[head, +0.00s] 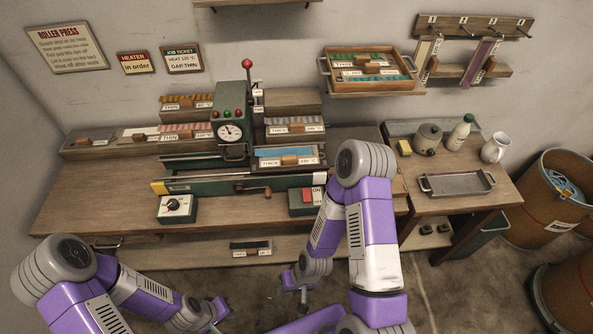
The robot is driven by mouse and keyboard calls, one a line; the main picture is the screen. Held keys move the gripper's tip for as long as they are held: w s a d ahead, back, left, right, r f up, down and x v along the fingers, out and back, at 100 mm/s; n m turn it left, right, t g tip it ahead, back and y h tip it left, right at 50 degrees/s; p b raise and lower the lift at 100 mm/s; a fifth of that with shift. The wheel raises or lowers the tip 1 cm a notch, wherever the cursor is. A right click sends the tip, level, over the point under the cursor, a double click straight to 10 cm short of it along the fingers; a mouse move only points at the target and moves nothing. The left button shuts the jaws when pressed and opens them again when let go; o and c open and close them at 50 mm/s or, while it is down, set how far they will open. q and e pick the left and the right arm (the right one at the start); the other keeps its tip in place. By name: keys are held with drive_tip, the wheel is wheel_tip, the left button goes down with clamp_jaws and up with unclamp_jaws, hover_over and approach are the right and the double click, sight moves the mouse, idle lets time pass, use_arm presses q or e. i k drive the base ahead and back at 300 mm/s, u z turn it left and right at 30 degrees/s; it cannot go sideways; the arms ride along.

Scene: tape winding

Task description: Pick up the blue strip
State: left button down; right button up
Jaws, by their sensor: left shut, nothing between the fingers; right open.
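The blue strip (285,153) lies flat in an open wooden tray (289,164) with a "THICK" label, on the bench just right of the green press. My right gripper (297,291) is open and empty, low in front of the bench and well below the strip. My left gripper (216,310) is shut and empty, low at the bottom of the view, also far from the strip. Both grippers are small in the picture, with their fingertips partly unclear.
The green press (232,130) with a gauge stands mid-bench. A control box with a dial (178,207) and a red-switch box (306,200) are at the front edge. My raised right arm covers the bench's right part. The bench's left top (95,195) is clear. Barrels (548,205) stand at right.

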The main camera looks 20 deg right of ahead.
sight(295, 156)
drive_tip(key=k, duration=0.2)
drive_tip(key=z, duration=1.3)
drive_tip(key=i, duration=0.65)
drive_tip(key=u, duration=0.2)
